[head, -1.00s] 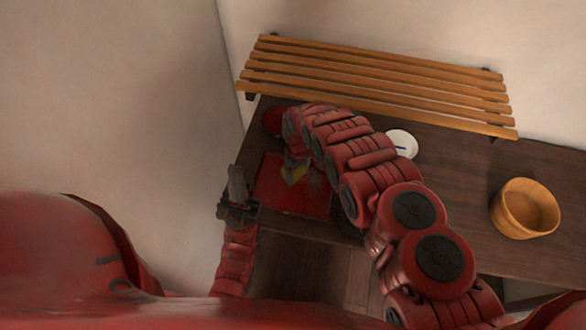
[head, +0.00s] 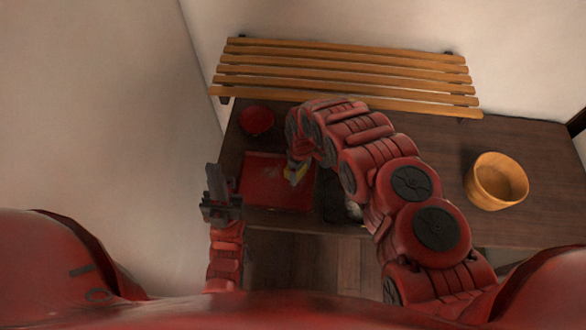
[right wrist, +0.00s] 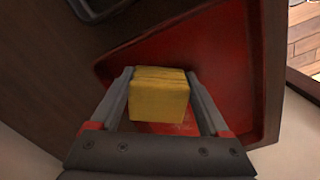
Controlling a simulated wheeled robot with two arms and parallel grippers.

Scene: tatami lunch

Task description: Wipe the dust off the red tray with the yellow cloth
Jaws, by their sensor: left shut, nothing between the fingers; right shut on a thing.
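The red tray (head: 262,190) lies on the dark table near its left end, and it fills much of the right wrist view (right wrist: 228,55). A few faint pale marks show on its surface near the cloth. The yellow cloth (right wrist: 158,98) is a folded block between the fingers of my right gripper (right wrist: 160,90), which is shut on it. In the head view the cloth (head: 299,174) is over the right part of the tray; I cannot tell whether it touches. My left gripper (head: 216,180) is shut and empty, pointing up beside the tray's left edge.
A red bowl (head: 257,121) stands behind the tray. A dark item (head: 334,203) right of the tray is partly hidden by my right arm. A wooden tub (head: 496,181) stands at the right. A slatted wooden rack (head: 345,75) runs along the back wall.

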